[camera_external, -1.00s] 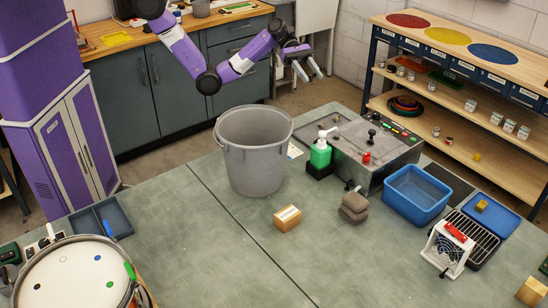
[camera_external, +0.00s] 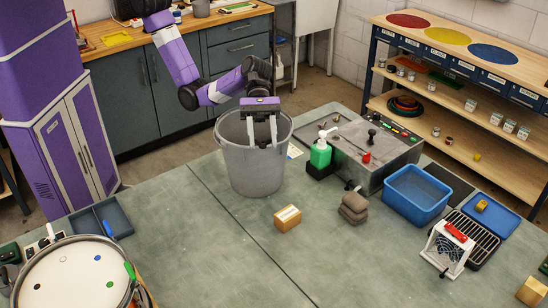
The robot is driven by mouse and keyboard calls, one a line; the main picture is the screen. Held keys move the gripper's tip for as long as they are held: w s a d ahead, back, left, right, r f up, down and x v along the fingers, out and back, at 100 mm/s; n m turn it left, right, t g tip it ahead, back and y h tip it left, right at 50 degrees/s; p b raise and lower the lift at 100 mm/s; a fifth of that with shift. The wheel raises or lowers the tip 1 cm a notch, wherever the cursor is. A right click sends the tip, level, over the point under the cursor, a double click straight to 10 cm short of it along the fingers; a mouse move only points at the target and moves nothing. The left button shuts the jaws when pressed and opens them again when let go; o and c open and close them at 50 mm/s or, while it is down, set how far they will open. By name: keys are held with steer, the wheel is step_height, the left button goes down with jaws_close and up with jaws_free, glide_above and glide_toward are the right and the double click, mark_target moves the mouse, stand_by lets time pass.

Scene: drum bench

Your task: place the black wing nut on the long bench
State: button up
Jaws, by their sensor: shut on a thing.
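My gripper (camera_external: 262,144) points straight down in front of the opening of the grey bucket (camera_external: 254,172), as seen in the external view. Its two pale fingers stand a little apart, with their tips at the height of the bucket's near rim in the picture. The large grey-green bench (camera_external: 215,262) fills the foreground and carries the bucket. I cannot tell whether the fingertips touch the bucket.
The bench's front middle is clear.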

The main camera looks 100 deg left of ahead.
steer(key=s+d+m+g, duration=0.2)
steer(key=s+d, duration=0.7)
steer(key=d, duration=0.1)
steer(key=m+g, duration=0.1)
glide_above(187, 248)
step_height(187, 248, down, 4)
steer(key=shift+h, duration=0.3)
step_height(187, 248, down, 21)
steer(key=shift+r+b, duration=0.2)
steer(key=shift+b, duration=0.5)
steer(key=shift+f, duration=0.15)
steer(key=o, duration=1.3)
